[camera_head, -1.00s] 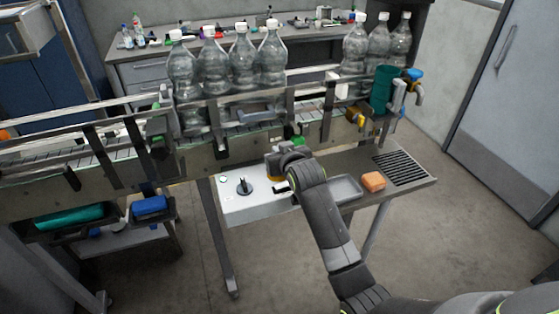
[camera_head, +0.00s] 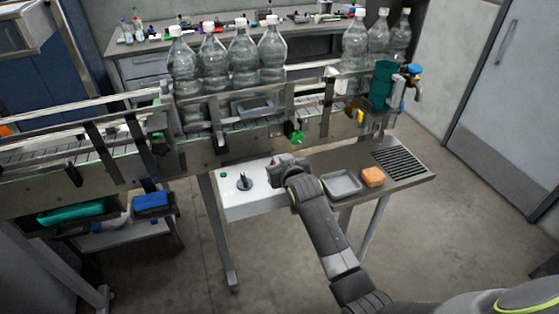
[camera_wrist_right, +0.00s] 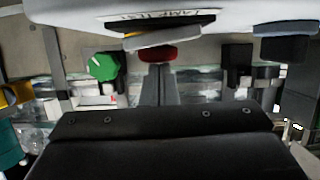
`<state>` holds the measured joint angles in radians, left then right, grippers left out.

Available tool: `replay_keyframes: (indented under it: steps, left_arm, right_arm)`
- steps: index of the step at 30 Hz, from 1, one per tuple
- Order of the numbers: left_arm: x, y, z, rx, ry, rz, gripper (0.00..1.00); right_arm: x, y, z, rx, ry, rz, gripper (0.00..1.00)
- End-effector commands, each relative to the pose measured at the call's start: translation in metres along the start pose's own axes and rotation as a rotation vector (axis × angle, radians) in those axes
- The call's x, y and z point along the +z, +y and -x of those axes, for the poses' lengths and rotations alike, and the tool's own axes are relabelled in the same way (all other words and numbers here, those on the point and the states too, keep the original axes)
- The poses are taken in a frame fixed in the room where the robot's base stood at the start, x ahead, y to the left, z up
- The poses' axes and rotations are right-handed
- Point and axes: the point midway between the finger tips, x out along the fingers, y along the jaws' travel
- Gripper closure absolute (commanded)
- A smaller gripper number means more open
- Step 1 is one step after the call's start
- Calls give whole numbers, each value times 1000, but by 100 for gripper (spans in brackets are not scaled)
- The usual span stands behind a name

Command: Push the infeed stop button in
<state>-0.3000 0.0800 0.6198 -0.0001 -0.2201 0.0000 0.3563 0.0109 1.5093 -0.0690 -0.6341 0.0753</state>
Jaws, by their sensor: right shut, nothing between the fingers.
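A red button (camera_wrist_right: 157,54) shows in the right wrist view, at the edge of a pale panel with dark lettering that I cannot fully read. My right gripper (camera_wrist_right: 159,72) is shut and empty, its narrow fingertips right at the red button. I cannot tell whether they touch it or how far in it is. In the head view the right gripper (camera_head: 279,172) is over the right end of the white control box (camera_head: 240,205) and hides part of it. No label for the infeed stop is readable. My left gripper is not in view.
A black lever (camera_head: 243,182) stands on the control box. A green knob (camera_head: 297,137) sits on the conveyor (camera_head: 225,150) behind, below clear bottles (camera_head: 240,60).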

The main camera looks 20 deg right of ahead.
Motion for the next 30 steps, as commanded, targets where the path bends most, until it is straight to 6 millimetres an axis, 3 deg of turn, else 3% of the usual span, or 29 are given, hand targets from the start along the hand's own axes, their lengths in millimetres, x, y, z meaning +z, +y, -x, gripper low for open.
replay_keyframes:
  steps: [1,10,14,22,24,30]
  left_arm:
    - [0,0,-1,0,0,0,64]
    - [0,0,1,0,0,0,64]
    - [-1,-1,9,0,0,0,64]
    - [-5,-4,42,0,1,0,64]
    - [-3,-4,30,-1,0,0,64]
    - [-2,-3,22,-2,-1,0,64]
  right_arm:
    - [11,0,-1,0,-23,-3,100]
    - [14,0,0,1,-36,-5,100]
    - [4,1,1,0,-32,-4,100]
    - [-47,4,5,-1,-6,1,100]
    - [-37,4,12,-1,-4,-2,100]
    - [-40,4,38,-2,1,-1,100]
